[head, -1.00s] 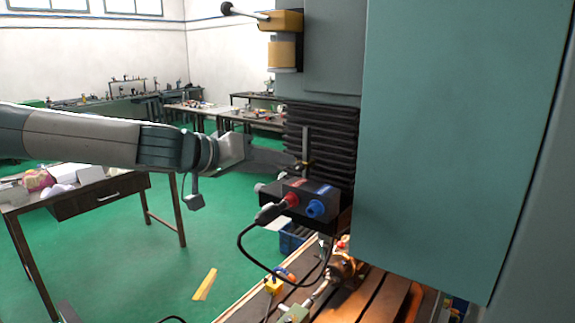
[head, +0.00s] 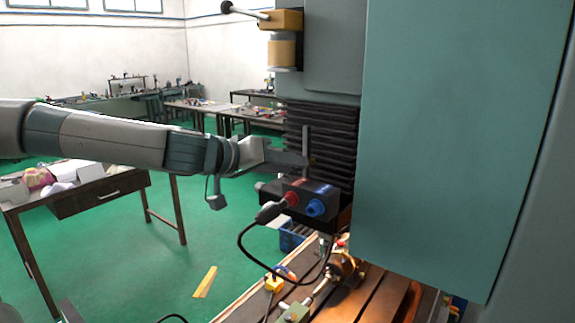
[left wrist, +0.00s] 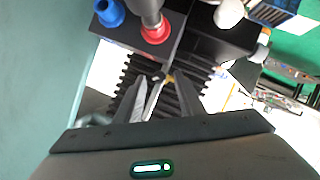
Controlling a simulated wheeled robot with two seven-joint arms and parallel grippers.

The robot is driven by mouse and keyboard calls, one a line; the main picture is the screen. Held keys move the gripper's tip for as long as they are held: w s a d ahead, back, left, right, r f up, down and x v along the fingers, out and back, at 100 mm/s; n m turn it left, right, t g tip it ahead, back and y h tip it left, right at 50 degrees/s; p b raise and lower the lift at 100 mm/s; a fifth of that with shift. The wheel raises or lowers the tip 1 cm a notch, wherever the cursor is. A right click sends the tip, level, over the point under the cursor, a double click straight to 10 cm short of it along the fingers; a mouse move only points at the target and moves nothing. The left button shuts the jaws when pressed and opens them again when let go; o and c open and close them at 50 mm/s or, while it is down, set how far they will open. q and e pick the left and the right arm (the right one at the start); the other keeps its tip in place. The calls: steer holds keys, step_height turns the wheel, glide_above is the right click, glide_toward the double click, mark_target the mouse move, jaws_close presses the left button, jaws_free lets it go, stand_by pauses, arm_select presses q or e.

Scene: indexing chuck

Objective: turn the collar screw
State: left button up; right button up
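A black box (head: 305,199) on the milling machine carries a red plug and a blue knob. A thin upright post (head: 306,138) rises behind it, with a small brass-coloured collar screw (head: 311,166) low on it, mostly hidden by my fingers. My left gripper (head: 300,160) reaches in from the left, its tips at the post just above the box. In the left wrist view, the left gripper (left wrist: 160,84) has its fingers apart, with the small yellowish screw (left wrist: 171,78) near and between the tips. Contact cannot be told. My right gripper is not in view.
The large green machine panel (head: 450,140) stands close on the right. Black ribbed bellows (head: 335,140) lie behind the post. A black cable (head: 247,255) loops below the box, above the machine table (head: 350,300). Open green floor (head: 140,270) lies at left.

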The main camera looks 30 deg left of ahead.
arm_select(q)
jaws_close()
steer(key=m+y+b, duration=0.1)
steer(key=b, duration=0.1)
steer(key=m+y+b, duration=0.1)
steer(key=m+b, duration=0.1)
steer(key=shift+d+y, duration=0.3)
steer(key=shift+d+r+m+y+b, duration=0.1)
steer(key=shift+m+y+b, duration=0.3)
steer(key=shift+m+b, duration=0.5)
jaws_free()
